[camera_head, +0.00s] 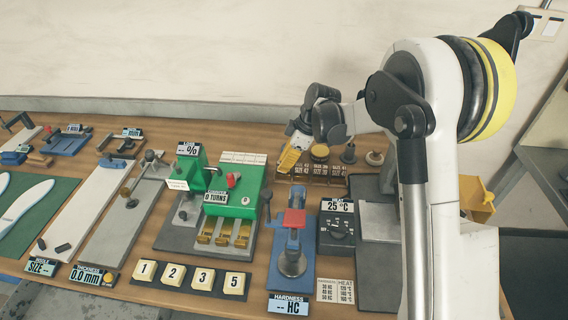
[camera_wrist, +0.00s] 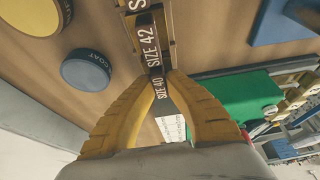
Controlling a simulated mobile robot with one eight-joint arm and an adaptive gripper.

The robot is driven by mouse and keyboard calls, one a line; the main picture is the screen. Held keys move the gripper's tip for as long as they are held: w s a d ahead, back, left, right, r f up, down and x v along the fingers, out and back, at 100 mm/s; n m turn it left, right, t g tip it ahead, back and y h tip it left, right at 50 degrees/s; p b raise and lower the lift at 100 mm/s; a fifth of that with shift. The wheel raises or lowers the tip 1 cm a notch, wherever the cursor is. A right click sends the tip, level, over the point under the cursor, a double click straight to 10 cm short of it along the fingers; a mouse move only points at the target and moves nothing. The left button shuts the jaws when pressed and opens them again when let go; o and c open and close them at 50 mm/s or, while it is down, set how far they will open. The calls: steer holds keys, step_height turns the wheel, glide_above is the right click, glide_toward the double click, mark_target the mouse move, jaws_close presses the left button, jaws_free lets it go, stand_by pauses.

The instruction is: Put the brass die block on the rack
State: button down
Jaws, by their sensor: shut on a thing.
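My gripper (camera_head: 287,160) is at the left end of the dark rack (camera_head: 325,181) with the size labels, at the back of the bench. In the wrist view its yellow fingers (camera_wrist: 168,82) are shut over the labelled strip of the rack (camera_wrist: 148,40), close to the "SIZE 40" label. A narrow dark gap shows between the fingers. What they hold is mostly hidden, and I cannot make out the brass die block in them. I cannot tell whether the held thing touches the rack.
A blue "COAT" disc (camera_wrist: 87,70) and a yellow-topped disc (camera_wrist: 30,12) are close to the gripper. The green press (camera_head: 233,187) with several brass-coloured pieces in front stands left. The blue hardness tester (camera_head: 291,248) and the heat box (camera_head: 338,228) stand in front of the rack.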

steer(key=shift+f, duration=0.2)
steer(key=c, duration=1.5)
jaws_free()
steer(key=shift+c, duration=0.2)
steer(key=shift+r, duration=0.1)
steer(key=w+a+p+v, duration=0.1)
steer(key=p+v, duration=0.3)
steer(key=v, duration=0.9)
steer(key=s+d+r+m+t+h, duration=0.1)
steer(key=s+d+r+m+t, duration=0.1)
steer(key=s+r+m, duration=0.4)
steer(key=s+d+r+m+t+h, duration=0.1)
steer(key=s+d+r+m, duration=0.2)
steer(key=s, duration=0.6)
steer(key=s+d+m+t+h, duration=0.1)
steer(key=s+d+m, duration=0.1)
steer(key=s, duration=0.5)
steer(key=s+d+f+m+t+h, duration=0.1)
steer(key=s+d+m+t, duration=0.1)
steer(key=s+m, duration=0.2)
steer(key=s, duration=0.3)
steer(key=shift+s+m+h, duration=0.3)
steer(key=shift+s+m, duration=0.05)
steer(key=shift+m, duration=0.05)
steer(key=shift+d, duration=0.1)
